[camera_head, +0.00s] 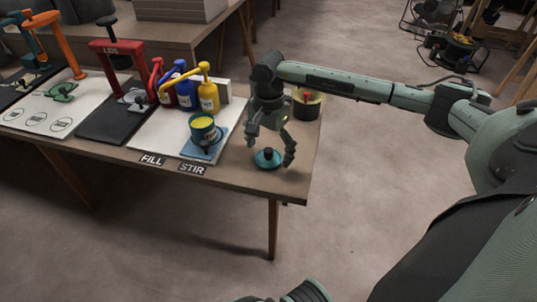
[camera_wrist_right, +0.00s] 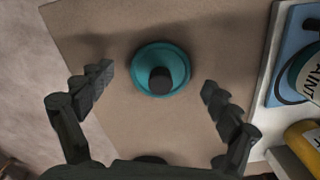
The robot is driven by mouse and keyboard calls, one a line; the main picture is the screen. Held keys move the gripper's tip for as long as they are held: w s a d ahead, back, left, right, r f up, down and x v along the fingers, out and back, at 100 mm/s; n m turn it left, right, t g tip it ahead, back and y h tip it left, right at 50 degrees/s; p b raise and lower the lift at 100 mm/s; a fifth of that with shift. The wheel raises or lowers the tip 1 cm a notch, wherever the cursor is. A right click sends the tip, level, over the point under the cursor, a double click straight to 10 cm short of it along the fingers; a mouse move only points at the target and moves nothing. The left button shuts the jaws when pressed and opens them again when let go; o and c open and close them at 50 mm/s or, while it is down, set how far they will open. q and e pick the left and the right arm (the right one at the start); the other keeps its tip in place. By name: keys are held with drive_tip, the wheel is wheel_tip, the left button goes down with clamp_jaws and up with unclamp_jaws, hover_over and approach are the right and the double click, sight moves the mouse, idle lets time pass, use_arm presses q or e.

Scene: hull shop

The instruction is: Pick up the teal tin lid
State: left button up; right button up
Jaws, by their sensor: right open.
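The teal tin lid (camera_head: 267,159) lies flat on the bare right end of the wooden table, with a dark knob upright at its middle. It also shows in the right wrist view (camera_wrist_right: 174,66), below and between the fingers. My right gripper (camera_head: 269,155) points down over the lid with its fingers spread open. In the right wrist view the fingertips (camera_wrist_right: 157,82) stand on either side of the lid, apart from it, and nothing is between them but the knob and lid beneath. At the bottom of the head view a dark part of my body shows; my left gripper cannot be made out.
Left of the lid, an open teal tin with yellow paint (camera_head: 203,131) stands on a blue pad (camera_head: 205,151). Pump bottles (camera_head: 208,97) stand behind it. A dark pot (camera_head: 307,105) stands behind my right gripper. The table's right edge is close to the lid.

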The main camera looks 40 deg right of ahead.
drive_tip(key=shift+f, duration=0.1)
drive_tip(key=shift+c, duration=0.4)
drive_tip(key=c, duration=1.4)
drive_tip(key=shift+c, duration=1.3)
